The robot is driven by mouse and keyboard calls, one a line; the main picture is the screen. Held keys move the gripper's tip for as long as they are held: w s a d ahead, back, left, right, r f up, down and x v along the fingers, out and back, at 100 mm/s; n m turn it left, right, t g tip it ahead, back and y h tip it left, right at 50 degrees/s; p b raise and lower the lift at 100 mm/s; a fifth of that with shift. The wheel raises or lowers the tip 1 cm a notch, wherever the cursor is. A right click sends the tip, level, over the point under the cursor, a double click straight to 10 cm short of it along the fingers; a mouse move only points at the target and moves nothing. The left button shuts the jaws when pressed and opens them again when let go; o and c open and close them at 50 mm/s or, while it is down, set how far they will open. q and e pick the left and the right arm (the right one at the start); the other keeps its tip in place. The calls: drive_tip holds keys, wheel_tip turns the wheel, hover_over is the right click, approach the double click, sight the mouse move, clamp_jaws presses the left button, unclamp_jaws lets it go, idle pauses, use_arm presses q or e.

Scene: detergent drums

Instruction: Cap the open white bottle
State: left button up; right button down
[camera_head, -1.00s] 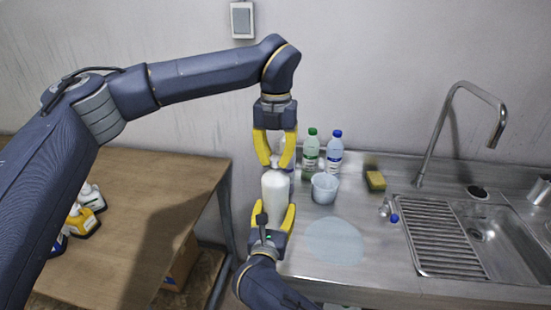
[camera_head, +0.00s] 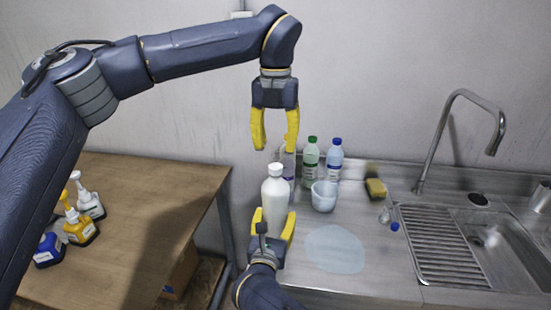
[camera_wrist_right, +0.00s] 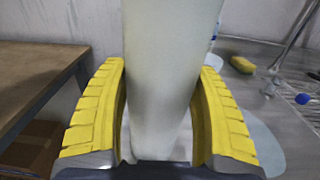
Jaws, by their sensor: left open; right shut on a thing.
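The white bottle (camera_head: 275,200) stands upright at the left end of the metal counter. Its body also fills the middle of the right wrist view (camera_wrist_right: 165,75). A white cap (camera_head: 276,169) sits on the bottle's neck; how tightly it is seated I cannot tell. My right gripper (camera_head: 273,213) is shut around the lower body of the bottle, one yellow finger on each side. My left gripper (camera_head: 275,147) is open and empty, pointing down just above the cap, with a gap between them.
A green-capped bottle (camera_head: 310,160), a blue-capped bottle (camera_head: 334,162) and a whitish cup (camera_head: 324,197) stand close to the right. Further right are a sponge (camera_head: 376,188), a small blue-capped item (camera_head: 395,227) and the sink (camera_head: 485,236). Several pump bottles stand on the wooden table (camera_head: 150,220).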

use_arm(q)
drive_tip(key=shift+r, duration=2.7)
use_arm(e)
drive_tip(key=shift+c, duration=1)
unclamp_jaws()
drive_tip(key=s+a, duration=0.2)
drive_tip(key=s, duration=1)
drive_tip(key=shift+w, duration=0.1)
